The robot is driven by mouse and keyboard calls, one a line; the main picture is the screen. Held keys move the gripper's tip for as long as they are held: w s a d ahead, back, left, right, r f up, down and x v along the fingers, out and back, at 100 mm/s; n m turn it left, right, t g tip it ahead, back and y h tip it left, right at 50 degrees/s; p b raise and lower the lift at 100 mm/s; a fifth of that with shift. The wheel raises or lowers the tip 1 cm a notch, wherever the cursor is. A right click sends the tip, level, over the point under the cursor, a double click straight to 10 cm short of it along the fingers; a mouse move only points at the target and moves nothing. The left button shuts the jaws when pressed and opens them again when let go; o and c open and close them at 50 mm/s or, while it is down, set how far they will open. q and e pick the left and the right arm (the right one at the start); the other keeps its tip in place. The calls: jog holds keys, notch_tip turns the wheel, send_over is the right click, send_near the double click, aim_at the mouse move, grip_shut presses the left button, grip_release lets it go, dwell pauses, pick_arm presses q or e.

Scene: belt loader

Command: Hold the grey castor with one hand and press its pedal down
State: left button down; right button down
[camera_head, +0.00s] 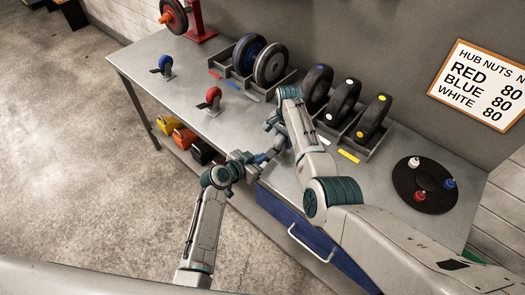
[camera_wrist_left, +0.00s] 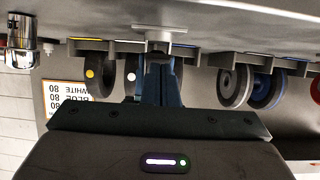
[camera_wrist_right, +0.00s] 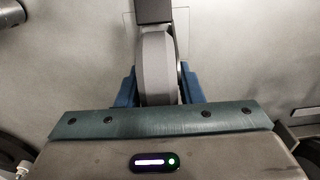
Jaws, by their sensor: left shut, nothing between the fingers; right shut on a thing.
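In the head view my right gripper (camera_head: 277,128) is over the bench, and the castor is mostly hidden by the arms. My left gripper (camera_head: 262,158) is close beside it near the bench's front edge. In the left wrist view its fingers (camera_wrist_left: 158,65) are shut and empty, pointing at a small grey bracket.
A red castor (camera_head: 211,99) and a blue castor (camera_head: 163,67) stand on the bench (camera_head: 135,60) to the left. Wheels (camera_head: 343,98) stand in racks behind. A black turntable (camera_head: 403,190) with hub nuts is at right. A blue drawer (camera_head: 290,228) juts below the front edge.

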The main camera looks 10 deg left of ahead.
pick_arm(q)
jog(key=shift+r, duration=0.1)
jog(key=shift+r, duration=0.75)
jog(key=shift+r, duration=0.2)
jog(key=f+v, duration=0.1)
jog(key=v, duration=1)
jog(key=shift+s+a, duration=0.2)
jog(key=shift+s, duration=0.15)
jog(key=shift+r, duration=0.1)
pick_arm(e)
jog(key=c, duration=0.9)
grip_release()
